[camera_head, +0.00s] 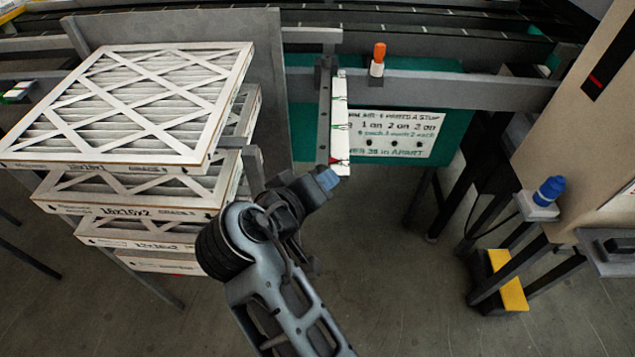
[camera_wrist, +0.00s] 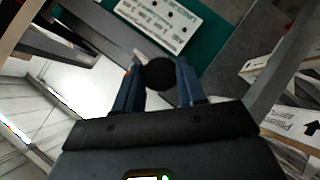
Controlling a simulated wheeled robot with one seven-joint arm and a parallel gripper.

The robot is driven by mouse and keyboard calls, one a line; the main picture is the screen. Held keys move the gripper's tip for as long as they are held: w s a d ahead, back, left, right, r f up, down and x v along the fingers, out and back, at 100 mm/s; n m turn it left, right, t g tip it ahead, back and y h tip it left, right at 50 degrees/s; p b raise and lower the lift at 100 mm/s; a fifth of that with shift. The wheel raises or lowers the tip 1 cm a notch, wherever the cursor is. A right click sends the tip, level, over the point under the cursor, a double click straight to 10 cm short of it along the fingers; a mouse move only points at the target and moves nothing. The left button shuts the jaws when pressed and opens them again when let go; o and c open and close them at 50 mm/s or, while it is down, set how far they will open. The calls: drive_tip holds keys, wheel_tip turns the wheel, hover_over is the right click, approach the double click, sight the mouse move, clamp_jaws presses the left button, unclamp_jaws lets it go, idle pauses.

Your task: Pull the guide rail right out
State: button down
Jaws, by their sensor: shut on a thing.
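A narrow dark grey bar (camera_head: 324,115), which looks like the guide rail, runs away from me beside a white strip (camera_head: 340,125) with green marks and a red mark near its close end. My gripper (camera_head: 328,180) is at the close end of this pair. In the wrist view its two blue fingers stand on either side of a dark round knob (camera_wrist: 159,74) and are shut on it. The fingers cover the knob in the head view, and how it joins the bar is hidden. I cannot tell how far the bar is drawn out.
A stack of boxed filters (camera_head: 130,100) stands at the left, close to my arm, with a grey upright panel (camera_head: 235,60) behind it. A printed sign (camera_head: 395,135) hangs to the right. An orange-capped piece (camera_head: 378,58) is on the frame. Floor in front is open.

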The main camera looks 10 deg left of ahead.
drive_tip(key=shift+s+f, duration=0.25)
drive_tip(key=shift+s, duration=0.05)
drive_tip(key=c, duration=1)
unclamp_jaws()
drive_tip(key=o, duration=0.3)
drive_tip(key=shift+r, duration=0.15)
drive_tip(key=shift+b+v, duration=0.4)
drive_tip(key=shift+v, duration=3.45)
